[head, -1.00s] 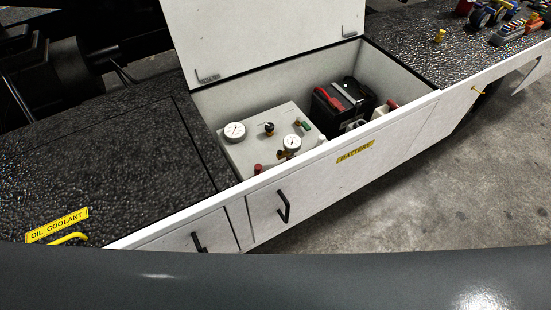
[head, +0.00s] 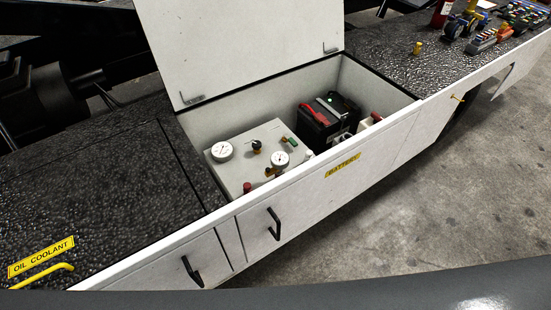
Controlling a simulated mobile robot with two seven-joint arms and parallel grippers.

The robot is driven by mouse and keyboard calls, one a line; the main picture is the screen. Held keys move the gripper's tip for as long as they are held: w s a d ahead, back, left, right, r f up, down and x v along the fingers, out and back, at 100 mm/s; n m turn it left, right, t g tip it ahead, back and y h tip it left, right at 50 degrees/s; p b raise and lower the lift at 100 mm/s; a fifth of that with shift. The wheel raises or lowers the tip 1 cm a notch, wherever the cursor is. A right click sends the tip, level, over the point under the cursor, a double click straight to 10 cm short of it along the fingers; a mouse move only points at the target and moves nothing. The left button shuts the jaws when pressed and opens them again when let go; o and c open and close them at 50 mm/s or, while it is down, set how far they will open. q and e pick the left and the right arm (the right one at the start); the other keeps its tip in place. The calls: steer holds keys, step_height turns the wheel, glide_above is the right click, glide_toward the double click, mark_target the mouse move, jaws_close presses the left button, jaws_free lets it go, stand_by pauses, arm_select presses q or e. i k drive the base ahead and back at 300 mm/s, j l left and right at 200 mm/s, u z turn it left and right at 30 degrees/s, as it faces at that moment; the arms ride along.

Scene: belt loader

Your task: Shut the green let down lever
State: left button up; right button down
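A small green lever (head: 289,139) shows on the white control box inside the open compartment, beside the upper right part of the box. The control box (head: 240,160) carries two round white gauges (head: 222,151) and (head: 281,160), a dark knob (head: 256,145) and a red knob (head: 247,187). I cannot tell from this view whether the green lever is open or shut. Neither of my grippers is in view.
The compartment's lid (head: 240,45) stands raised. A black battery (head: 328,118) with a red part sits right of the control box. The compartment's front wall (head: 300,180) has a BATTERY label (head: 343,166). A yellow handle (head: 42,276) is at lower left. Toys or small parts (head: 485,38) lie at upper right.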

mark_target(286, 136)
steer(key=l+u, duration=0.15)
steer(key=u, duration=0.3)
steer(key=i+l+u, duration=0.1)
steer(key=l+u, duration=0.15)
steer(key=u, duration=0.2)
steer(key=l+u, duration=0.5)
steer(key=l, duration=0.95)
steer(key=k+l+u, duration=0.1)
steer(key=l, duration=0.45)
steer(key=k+l, duration=0.15)
steer(key=l, duration=0.45)
